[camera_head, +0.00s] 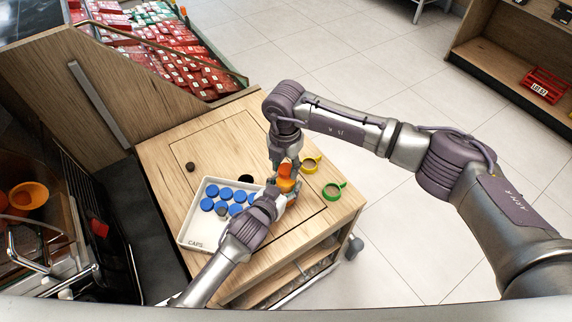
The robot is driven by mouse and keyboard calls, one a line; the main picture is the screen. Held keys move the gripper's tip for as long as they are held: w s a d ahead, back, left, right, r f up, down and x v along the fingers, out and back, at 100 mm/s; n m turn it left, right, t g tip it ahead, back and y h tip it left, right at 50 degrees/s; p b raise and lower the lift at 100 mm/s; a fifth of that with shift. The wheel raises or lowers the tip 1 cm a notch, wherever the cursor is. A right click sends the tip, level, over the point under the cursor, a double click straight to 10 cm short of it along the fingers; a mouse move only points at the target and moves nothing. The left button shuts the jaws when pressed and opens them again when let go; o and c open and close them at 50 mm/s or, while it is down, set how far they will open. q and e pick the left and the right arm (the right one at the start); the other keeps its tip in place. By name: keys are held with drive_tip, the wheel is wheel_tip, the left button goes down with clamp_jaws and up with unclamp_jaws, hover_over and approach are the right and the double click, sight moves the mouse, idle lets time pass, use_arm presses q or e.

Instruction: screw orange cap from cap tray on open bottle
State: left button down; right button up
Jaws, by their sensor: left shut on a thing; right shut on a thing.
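The white cap tray (190,238) lies on the wooden table, marked "CAPS", with several blue caps (226,193) in it. To its right is the orange bottle (286,184), seen from above and partly hidden by both grippers. My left gripper (284,190) reaches in from the lower left and is shut on the bottle at its side. My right gripper (286,166) points down over the bottle's top and is shut on the orange cap (287,171), at the bottle's mouth. The grippers hide the join, so I cannot tell how far the cap is seated.
A black round object (245,180) sits behind the tray, and a small dark knob (190,167) is at the back left.

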drive_tip(key=m, duration=0.4)
drive_tip(key=shift+m, duration=0.3)
drive_tip(key=m, duration=0.5)
drive_tip(key=shift+w, duration=0.1)
drive_tip(key=o, duration=0.7)
drive_tip(key=shift+o, duration=0.2)
wheel_tip(320, 180, up, 12)
use_arm(q)
drive_tip(key=shift+c, duration=1.4)
unclamp_jaws()
